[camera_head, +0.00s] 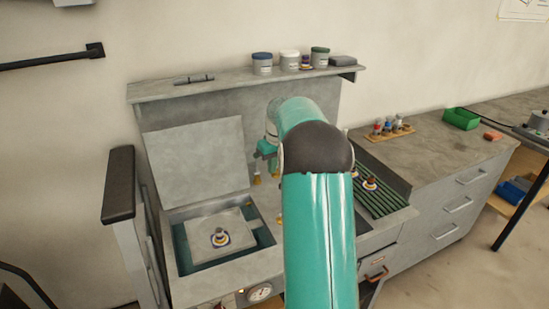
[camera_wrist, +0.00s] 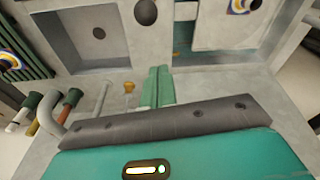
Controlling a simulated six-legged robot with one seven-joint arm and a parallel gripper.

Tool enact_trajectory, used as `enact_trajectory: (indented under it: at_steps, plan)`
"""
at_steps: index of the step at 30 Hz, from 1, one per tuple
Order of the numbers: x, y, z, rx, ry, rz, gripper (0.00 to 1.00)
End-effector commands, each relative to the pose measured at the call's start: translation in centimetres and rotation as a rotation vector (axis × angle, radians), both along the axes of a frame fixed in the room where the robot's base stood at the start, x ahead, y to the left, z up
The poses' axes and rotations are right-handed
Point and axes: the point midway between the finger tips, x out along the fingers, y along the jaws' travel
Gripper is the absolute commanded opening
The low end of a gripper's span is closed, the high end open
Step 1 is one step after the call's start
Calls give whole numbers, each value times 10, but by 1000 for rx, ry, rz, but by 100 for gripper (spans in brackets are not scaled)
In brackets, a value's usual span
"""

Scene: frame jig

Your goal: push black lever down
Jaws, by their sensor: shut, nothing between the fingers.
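A long black bar (camera_head: 119,184) on a grey upright at the left side of the grey workbench looks like the black lever. It is raised above the bench top, and I cannot make it out in the wrist view. My gripper's teal fingers (camera_wrist: 158,86) are shut together and empty, over the grey bench top. In the head view my arm hides most of the gripper, near the back panel. The gripper is well to the right of the black bar and apart from it. A small brass knob (camera_wrist: 129,87) stands beside the fingers.
A grey lid (camera_head: 199,157) stands open behind a recess holding a plate with a round knob (camera_head: 220,238). A shelf (camera_head: 220,84) with jars runs above. A green slatted tray (camera_head: 385,193) lies right. Several coloured handles (camera_wrist: 45,110) are near the gripper in the wrist view.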

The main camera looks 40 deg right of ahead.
Motion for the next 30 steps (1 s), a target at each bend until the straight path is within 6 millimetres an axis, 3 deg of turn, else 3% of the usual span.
enact_trajectory:
  at_steps: [7,15,30]
  plan:
    - [4,1,-41,1,0,0,0]
    - [-29,5,-31,0,-1,0,0]
    - [-33,4,-31,0,-3,0,0]
